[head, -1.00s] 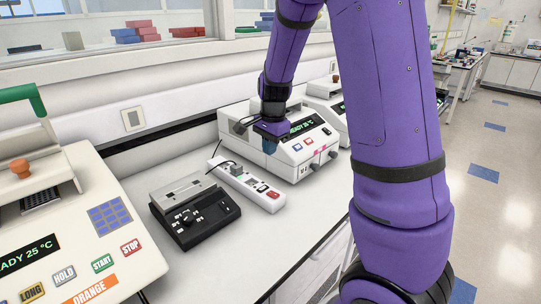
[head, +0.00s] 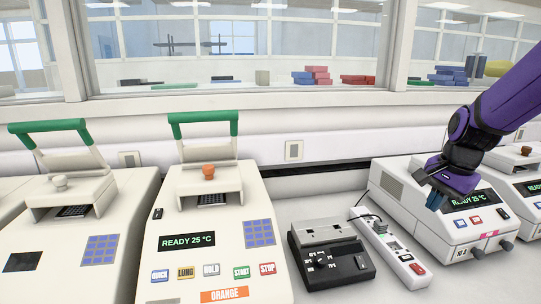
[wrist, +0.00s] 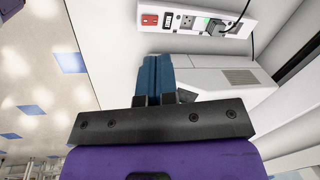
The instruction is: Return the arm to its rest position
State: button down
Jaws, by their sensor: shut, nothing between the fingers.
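My gripper (head: 437,200) is at the right of the head view, at the end of my purple arm. It is in front of a white thermal cycler (head: 395,205) whose display reads READY 25 °C, and hides part of its front. In the wrist view my gripper (wrist: 152,62) shows its two blue fingers together, with nothing between them. They point toward the bench top and a white power strip (wrist: 195,22). I cannot tell how far the fingertips are from the cycler.
An orange-labelled cycler (head: 205,270) and another cycler (head: 75,240), both with raised green handles, stand at the left. A black device (head: 330,255) and the power strip (head: 390,250) lie between the machines. Another cycler (head: 522,180) stands at the far right. A windowed wall (head: 240,130) runs behind.

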jog(key=s+a+r+n+t, duration=0.1)
jog(key=s+a+r+n, duration=0.1)
jog(key=s, duration=0.5)
jog(key=s+a+r+n+t, duration=0.1)
jog(key=s+a+r+n, duration=0.1)
jog(key=s+r+n, duration=0.3)
jog(key=s+a+r+n+t+h, duration=0.1)
jog(key=s+a+r+n, duration=0.1)
jog(key=s, duration=0.6)
jog(key=r+n, duration=0.1)
jog(key=n, duration=0.1)
jog(key=shift+s+a+r+n, duration=0.2)
jog(key=shift+s+a+n, duration=0.2)
